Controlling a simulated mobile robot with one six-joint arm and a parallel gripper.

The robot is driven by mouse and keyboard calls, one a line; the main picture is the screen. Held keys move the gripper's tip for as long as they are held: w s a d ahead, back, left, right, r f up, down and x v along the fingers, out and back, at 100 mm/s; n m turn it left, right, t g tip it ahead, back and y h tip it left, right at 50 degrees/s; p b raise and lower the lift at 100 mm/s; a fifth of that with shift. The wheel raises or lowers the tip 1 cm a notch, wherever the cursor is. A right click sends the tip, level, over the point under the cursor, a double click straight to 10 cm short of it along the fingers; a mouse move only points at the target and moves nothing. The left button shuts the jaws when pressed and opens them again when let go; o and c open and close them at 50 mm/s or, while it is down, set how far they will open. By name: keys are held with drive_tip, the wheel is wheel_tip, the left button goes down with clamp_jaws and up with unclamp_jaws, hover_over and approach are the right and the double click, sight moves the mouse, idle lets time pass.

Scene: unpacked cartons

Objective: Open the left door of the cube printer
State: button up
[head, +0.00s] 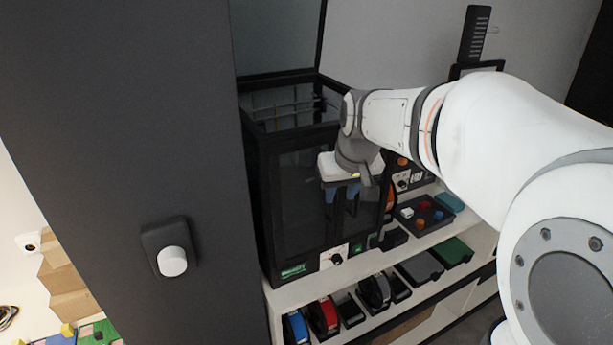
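The cube printer (262,205) is a black-framed box with dark glass sides, standing on a white shelf. Its top lid (280,40) is raised and its top is open. The left door (300,195) is a dark glass panel in the front and looks shut. My gripper (342,203) points down in front of the printer's front, right of the left door's middle. Its two blue fingers are apart with a dark gap between them. I cannot tell whether they touch the door or its handle. My gripper and arm hide the right part of the front.
A dark pillar (165,120) with a white knob (172,261) stands close at left. A tray (425,215) with small coloured parts lies right of the printer. Several spools and boxes fill the lower shelf (375,325). Cartons (65,280) are at far left.

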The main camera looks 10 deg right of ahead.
sight(334, 206)
drive_tip(key=shift+w+a, duration=0.1)
drive_tip(key=shift+w, duration=0.45)
drive_tip(key=shift+p+x, duration=0.7)
drive_tip(key=shift+x, duration=3.15)
clamp_jaws()
